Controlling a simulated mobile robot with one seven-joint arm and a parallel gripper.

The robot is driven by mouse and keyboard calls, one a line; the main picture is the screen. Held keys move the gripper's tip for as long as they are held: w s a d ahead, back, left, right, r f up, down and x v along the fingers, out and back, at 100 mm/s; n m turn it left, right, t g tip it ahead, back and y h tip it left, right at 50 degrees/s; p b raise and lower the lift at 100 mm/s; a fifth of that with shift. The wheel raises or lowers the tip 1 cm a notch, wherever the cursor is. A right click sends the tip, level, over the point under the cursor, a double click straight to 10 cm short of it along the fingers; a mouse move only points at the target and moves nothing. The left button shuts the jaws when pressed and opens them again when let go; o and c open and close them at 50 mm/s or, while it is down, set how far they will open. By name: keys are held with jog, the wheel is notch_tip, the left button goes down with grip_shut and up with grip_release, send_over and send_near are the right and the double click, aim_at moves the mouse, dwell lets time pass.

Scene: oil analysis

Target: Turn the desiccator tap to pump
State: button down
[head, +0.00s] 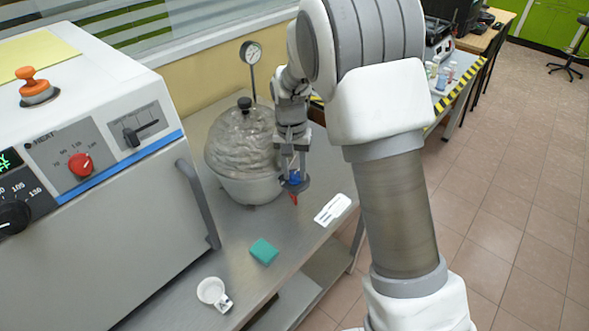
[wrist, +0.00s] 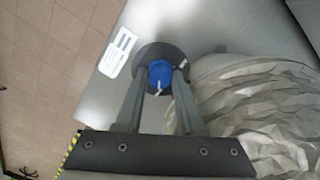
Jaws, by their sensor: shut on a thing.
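The glass desiccator (head: 243,150) stands on the steel table with a black knob on its lid; its crinkled-looking dome also fills the right of the wrist view (wrist: 262,98). The desiccator tap has a blue knob (head: 293,178) on a dark round disc, with a red piece (head: 294,198) below it. In the wrist view the blue knob (wrist: 160,73) sits between my fingertips, a white mark on it. My gripper (wrist: 158,84) is shut on the blue knob from above, beside the desiccator. The pump label cannot be read.
A white card (head: 333,209) lies near the table's right edge. A green block (head: 264,251) and a white cup (head: 213,292) with a tag lie nearer. An oven-like machine (head: 90,170) with a handle stands left. A pressure gauge (head: 251,53) rises behind the desiccator.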

aim_at(292, 174)
jog(key=shift+m, duration=0.6)
jog(key=c, duration=0.5)
grip_release()
jog(key=shift+r, duration=0.1)
jog(key=shift+w+a+r+p, duration=0.1)
jog(key=shift+a+r+p, duration=0.05)
jog(key=shift+r, duration=2.75)
jog(key=shift+a+r+p, duration=0.1)
jog(key=shift+r+p, duration=0.1)
jog(key=shift+r, duration=2.65)
jog(key=shift+w+a+r+p, duration=0.1)
jog(key=shift+a+r+p, duration=0.05)
jog(key=shift+r, duration=2.75)
